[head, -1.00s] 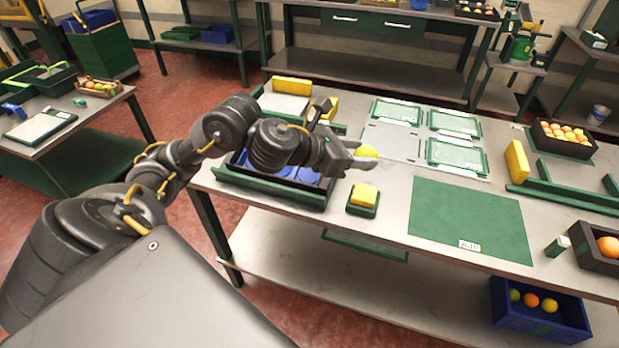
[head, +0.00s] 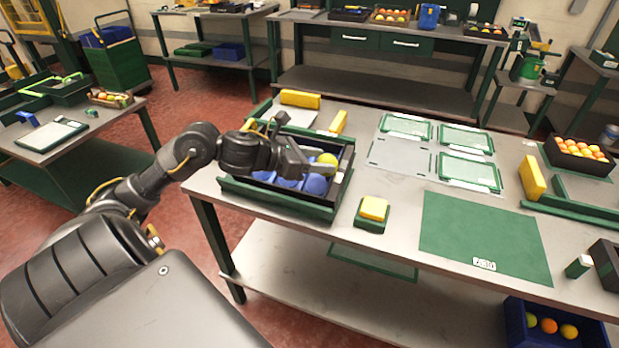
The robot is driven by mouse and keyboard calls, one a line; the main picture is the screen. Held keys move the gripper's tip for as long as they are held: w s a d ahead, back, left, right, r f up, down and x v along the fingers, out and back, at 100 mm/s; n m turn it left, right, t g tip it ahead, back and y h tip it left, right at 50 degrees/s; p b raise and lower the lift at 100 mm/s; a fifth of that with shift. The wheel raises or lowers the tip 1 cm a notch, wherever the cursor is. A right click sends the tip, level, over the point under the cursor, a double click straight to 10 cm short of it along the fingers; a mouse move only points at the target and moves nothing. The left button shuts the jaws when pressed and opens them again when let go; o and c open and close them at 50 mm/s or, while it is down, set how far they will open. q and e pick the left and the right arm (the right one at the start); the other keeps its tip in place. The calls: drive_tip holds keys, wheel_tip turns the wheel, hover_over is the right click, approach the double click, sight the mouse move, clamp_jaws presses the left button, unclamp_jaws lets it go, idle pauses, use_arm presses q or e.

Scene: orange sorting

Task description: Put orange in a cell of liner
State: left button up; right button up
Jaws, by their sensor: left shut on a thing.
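My left gripper (head: 318,165) is shut on a yellow-green round fruit (head: 328,158), the orange of the task as far as I can tell. It holds the fruit over the right part of a black crate (head: 343,184). The crate holds a blue liner (head: 315,185) with rounded cells. My gripper and forearm hide part of the liner, and I cannot tell whether the fruit touches it. My right gripper is not in view.
A yellow sponge on a green block (head: 373,211) stands right of the crate. Yellow blocks (head: 300,99) stand behind it. A green mat (head: 484,236) and framed green panels (head: 468,171) lie to the right. A box of oranges (head: 580,155) is at the far right.

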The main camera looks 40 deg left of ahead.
use_arm(q)
drive_tip(key=shift+a+f, duration=0.95)
drive_tip(key=shift+f, duration=0.1)
drive_tip(key=shift+a+f, duration=0.2)
drive_tip(key=shift+f, duration=0.1)
drive_tip(key=f, duration=0.1)
drive_tip(key=f+p, duration=0.1)
drive_tip(key=f, duration=0.1)
drive_tip(key=shift+s+a, duration=0.1)
drive_tip(key=shift+a, duration=0.1)
drive_tip(key=shift+f, duration=0.2)
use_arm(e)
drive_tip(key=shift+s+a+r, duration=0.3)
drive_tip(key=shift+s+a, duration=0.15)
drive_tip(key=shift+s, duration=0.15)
use_arm(q)
drive_tip(key=o, duration=1)
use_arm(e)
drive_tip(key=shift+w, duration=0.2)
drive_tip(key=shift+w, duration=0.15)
